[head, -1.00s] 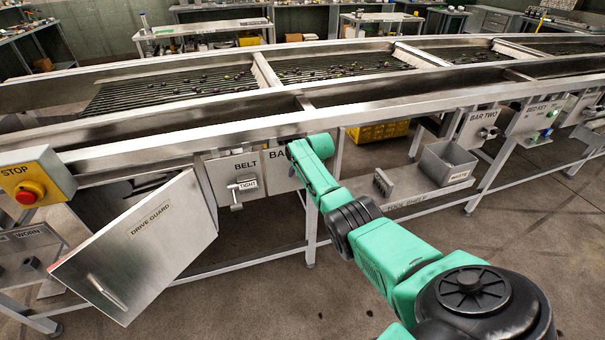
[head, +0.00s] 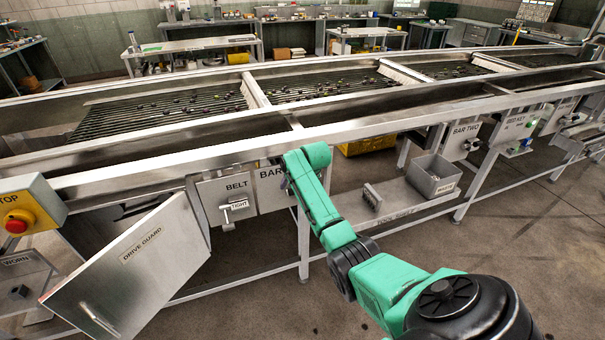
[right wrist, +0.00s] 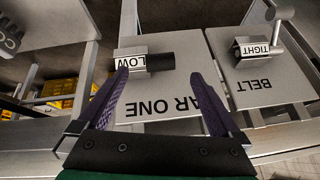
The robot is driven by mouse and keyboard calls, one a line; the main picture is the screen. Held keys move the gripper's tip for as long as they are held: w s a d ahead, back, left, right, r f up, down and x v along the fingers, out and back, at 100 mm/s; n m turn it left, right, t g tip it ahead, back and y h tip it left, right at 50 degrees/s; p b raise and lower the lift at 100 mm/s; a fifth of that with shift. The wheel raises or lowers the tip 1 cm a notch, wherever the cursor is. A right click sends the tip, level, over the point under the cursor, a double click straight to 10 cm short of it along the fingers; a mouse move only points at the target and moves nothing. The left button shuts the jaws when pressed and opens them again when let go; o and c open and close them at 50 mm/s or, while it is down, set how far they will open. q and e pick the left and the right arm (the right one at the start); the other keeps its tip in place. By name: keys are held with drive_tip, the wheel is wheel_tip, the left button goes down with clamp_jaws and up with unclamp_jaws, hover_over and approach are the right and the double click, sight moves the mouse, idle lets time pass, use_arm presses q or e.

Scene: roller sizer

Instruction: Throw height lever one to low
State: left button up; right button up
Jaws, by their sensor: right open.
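The BAR ONE panel (right wrist: 165,120) shows upside down in the right wrist view. On it is a lever with a dark cylindrical handle (right wrist: 158,61) and a metal block, whose white label (right wrist: 131,62) reads LOW. My right gripper (right wrist: 158,74) is open and empty, its two purple fingers reaching over this panel, with the lever handle near and between their tips. I cannot tell whether they touch it. In the head view the BAR ONE panel (head: 270,189) is partly hidden behind my green right arm, which also hides most of the gripper. My left gripper is not in view.
The BELT panel (head: 227,196) with a TIGHT lever is close beside. The drive guard (head: 130,265) hangs open at left, near a red stop button (head: 17,222). A grey bin (head: 432,177) stands on the tool shelf at right. The machine rail (head: 200,158) runs above.

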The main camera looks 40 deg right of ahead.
drive_tip(key=d+v, duration=0.1)
drive_tip(key=v, duration=0.6)
drive_tip(key=shift+a+r, duration=0.2)
drive_tip(key=shift+a, duration=0.3)
drive_tip(key=shift+s, duration=0.1)
drive_tip(key=s+a+f+n+g, duration=0.15)
drive_tip(key=s+f, duration=0.25)
drive_tip(key=f, duration=0.7)
drive_tip(key=s+a+f+n+g, duration=0.1)
drive_tip(key=s+a+f, duration=0.3)
drive_tip(key=f, duration=0.7)
drive_tip(key=s+a+f+n+g, duration=0.15)
drive_tip(key=s+f, duration=0.35)
drive_tip(key=f, duration=0.6)
drive_tip(key=s+a+f+n, duration=0.1)
drive_tip(key=s+a+f, duration=0.2)
drive_tip(key=s, duration=0.7)
drive_tip(key=s+a+f+n+y, duration=0.1)
drive_tip(key=s+a+f+n, duration=0.1)
drive_tip(key=s+f, duration=0.5)
drive_tip(key=s+a+f+n+g, duration=0.1)
drive_tip(key=s+a+f, duration=0.3)
drive_tip(key=s, duration=1)
drive_tip(key=shift+s+a+f, duration=0.3)
drive_tip(key=shift+f, duration=0.6)
